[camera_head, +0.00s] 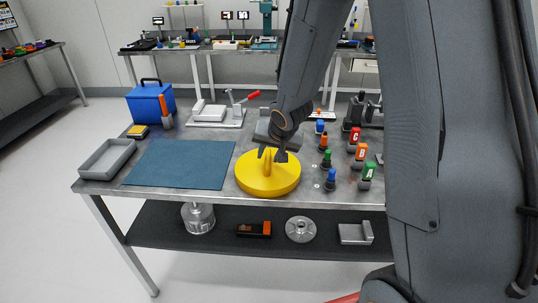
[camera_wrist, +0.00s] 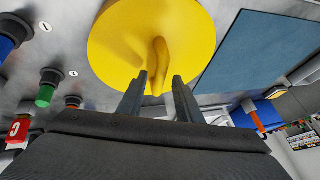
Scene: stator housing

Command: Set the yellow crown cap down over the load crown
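The yellow crown cap (camera_head: 285,180) is a large round disc with an upright ridge-like handle, at the front middle of the bench. It fills the upper middle of the wrist view (camera_wrist: 115,40). My gripper (camera_head: 272,155) is at the handle, pointing down. In the wrist view my gripper (camera_wrist: 160,76) has its fingers apart, one on each side of the handle's near end, with a gap showing on the right. I cannot make out the load crown; whatever lies under the cap is hidden.
A blue mat (camera_head: 180,165) lies left of the cap, with a grey tray (camera_head: 107,159) beyond it. Several coloured knobs and lettered blocks (camera_head: 354,136) stand to the right. A red-handled clamp (camera_head: 238,106) and a blue box (camera_head: 150,103) stand at the back.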

